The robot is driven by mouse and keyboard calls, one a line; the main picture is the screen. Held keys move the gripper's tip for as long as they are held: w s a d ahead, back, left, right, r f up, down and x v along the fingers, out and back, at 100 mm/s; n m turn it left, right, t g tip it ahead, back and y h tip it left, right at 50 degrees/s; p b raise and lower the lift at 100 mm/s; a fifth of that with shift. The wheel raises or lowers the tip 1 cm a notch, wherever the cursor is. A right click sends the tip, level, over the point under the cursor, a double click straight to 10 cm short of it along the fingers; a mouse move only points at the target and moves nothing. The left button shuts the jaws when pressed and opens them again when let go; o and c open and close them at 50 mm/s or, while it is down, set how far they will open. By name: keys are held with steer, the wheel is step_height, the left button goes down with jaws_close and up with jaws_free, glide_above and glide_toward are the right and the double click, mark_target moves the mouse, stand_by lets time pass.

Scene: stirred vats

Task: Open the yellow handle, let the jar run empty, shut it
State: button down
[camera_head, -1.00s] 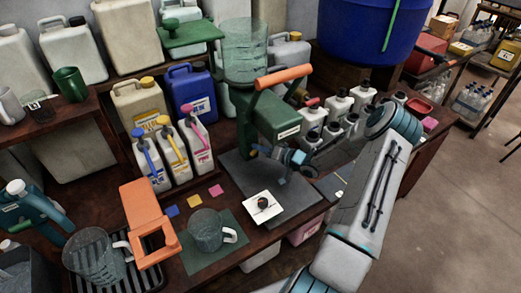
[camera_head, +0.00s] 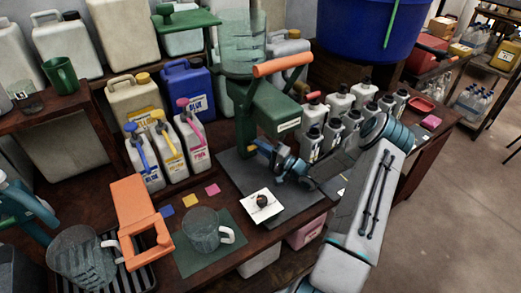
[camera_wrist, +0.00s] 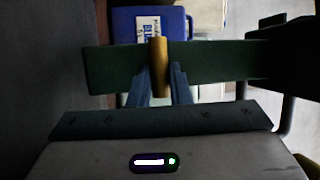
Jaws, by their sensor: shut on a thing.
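The clear jar (camera_head: 242,45) sits on top of a green stand (camera_head: 268,115) with an orange lever; I cannot make out its liquid level. The small yellow handle (camera_wrist: 159,66) shows upright against a green bar in the wrist view. In the head view the handle (camera_head: 252,148) is a small yellow patch low on the stand, partly hidden by my gripper. My gripper (camera_wrist: 159,80) has its two blue fingers on either side of the handle, shut on it. In the head view my gripper (camera_head: 262,147) reaches the stand from the right.
A clear mug (camera_head: 203,232) stands on a green mat to the left. Coloured-cap jugs (camera_head: 170,150) stand left; several small bottles (camera_head: 335,115) stand behind my arm.

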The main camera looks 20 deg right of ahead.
stand_by(0.3)
steer(key=c, duration=1.3)
jaws_free()
steer(key=shift+c, duration=0.2)
steer(key=shift+r, duration=0.1)
